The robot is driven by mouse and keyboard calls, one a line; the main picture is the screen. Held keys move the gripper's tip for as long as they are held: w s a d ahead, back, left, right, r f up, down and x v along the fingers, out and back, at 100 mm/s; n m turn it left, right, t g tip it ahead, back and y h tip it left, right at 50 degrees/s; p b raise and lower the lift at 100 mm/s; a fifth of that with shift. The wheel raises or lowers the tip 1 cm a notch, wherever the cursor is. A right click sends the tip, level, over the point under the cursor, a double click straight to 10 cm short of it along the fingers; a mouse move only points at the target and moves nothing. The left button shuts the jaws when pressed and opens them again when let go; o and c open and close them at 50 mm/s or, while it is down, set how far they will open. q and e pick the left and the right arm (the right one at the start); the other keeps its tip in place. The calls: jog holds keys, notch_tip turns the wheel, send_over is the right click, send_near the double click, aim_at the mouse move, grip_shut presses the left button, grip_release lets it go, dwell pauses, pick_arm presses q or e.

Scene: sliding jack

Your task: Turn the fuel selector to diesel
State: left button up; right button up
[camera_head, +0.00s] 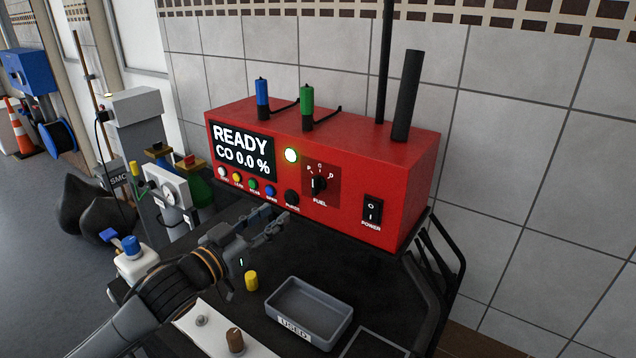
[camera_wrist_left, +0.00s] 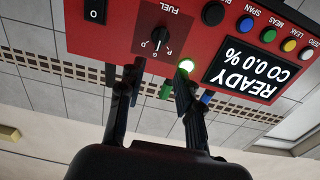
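The fuel selector (camera_head: 319,184) is a small black knob on a dark red panel marked FUEL, with P, G and D around it. Its pointer looks roughly upright, near G, but is too small to be sure. It also shows upside down in the left wrist view (camera_wrist_left: 158,38). It sits on the front of a red analyzer (camera_head: 400,165). My left gripper (camera_head: 280,224) is below and left of the knob, apart from it. In the left wrist view its two fingers (camera_wrist_left: 158,80) are spread with nothing between them. My right gripper is out of view.
The lit display (camera_head: 241,150) reads READY, CO 0.0 %. A green lamp (camera_head: 292,155), a row of buttons and a power switch (camera_head: 373,211) are near the knob. Below stand a grey USED tray (camera_head: 283,323) and a yellow cap (camera_head: 251,281). A gauge (camera_head: 170,191) stands left.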

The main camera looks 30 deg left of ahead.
aim_at(313, 186)
pick_arm(q)
jog(key=w+p, duration=0.1)
jog(key=w, duration=0.3)
jog(key=w+d+p, duration=0.1)
jog(key=w, duration=0.3)
jog(key=w+p, duration=0.1)
jog(key=w, duration=0.3)
jog(key=shift+w+d+r, duration=0.1)
jog(key=shift+d, duration=0.2)
jog(key=shift+w+d, duration=0.1)
jog(key=shift+w, duration=0.3)
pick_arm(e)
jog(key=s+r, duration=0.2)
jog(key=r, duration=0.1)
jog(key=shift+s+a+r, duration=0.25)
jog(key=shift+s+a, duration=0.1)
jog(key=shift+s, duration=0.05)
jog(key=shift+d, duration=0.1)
pick_arm(q)
grip_shut()
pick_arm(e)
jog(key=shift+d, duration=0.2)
